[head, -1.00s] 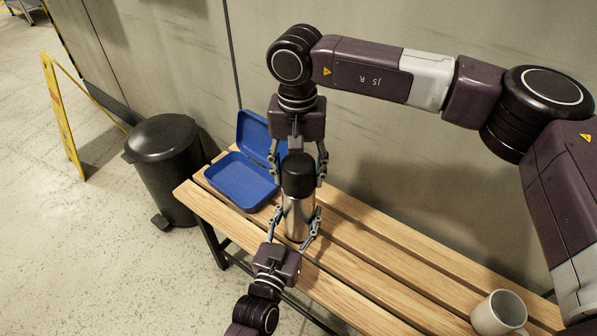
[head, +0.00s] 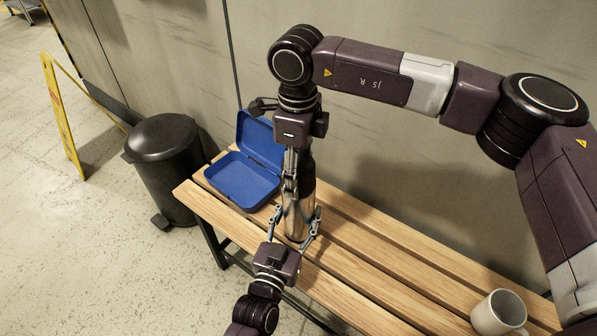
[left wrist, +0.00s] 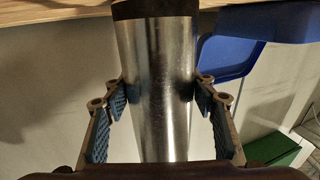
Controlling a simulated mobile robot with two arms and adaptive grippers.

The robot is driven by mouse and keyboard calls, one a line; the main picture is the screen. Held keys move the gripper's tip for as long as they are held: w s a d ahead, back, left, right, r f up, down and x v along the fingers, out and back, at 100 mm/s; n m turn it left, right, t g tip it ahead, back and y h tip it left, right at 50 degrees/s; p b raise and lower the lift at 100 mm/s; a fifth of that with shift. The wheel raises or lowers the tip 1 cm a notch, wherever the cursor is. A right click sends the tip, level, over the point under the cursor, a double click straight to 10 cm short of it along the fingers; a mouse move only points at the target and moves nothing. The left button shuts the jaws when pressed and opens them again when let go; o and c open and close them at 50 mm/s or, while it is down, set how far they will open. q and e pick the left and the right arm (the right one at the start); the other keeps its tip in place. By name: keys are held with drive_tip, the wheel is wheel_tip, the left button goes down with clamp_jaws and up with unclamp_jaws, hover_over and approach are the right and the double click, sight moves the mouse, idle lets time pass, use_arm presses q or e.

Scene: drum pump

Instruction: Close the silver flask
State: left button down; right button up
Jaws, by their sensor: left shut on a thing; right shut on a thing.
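The silver flask (head: 298,221) stands upright on the wooden bench in the head view, with its black cap (head: 305,169) on top, partly hidden by my right gripper. My left gripper (head: 295,222) is shut around the flask's silver body from the front. In the left wrist view, its blue-padded fingers (left wrist: 160,105) are on both sides of the flask body (left wrist: 158,80). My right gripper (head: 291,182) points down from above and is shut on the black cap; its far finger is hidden.
An open blue lunch box (head: 243,179) sits on the bench (head: 385,265) left of the flask. A white mug (head: 498,314) stands at the bench's right end. A black bin (head: 165,160) and yellow sign (head: 62,120) are on the floor at left.

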use_arm(q)
drive_tip(key=shift+f, duration=0.1)
use_arm(e)
drive_tip(key=m, duration=1)
drive_tip(key=shift+m, duration=0.3)
drive_tip(key=m, duration=0.4)
drive_tip(key=shift+m, duration=0.3)
drive_tip(key=o, duration=1.3)
drive_tip(key=shift+o, duration=0.2)
wheel_tip(320, 180, up, 12)
drive_tip(key=shift+s, duration=0.15)
use_arm(q)
drive_tip(key=c, duration=0.7)
unclamp_jaws()
drive_tip(key=shift+c, duration=0.2)
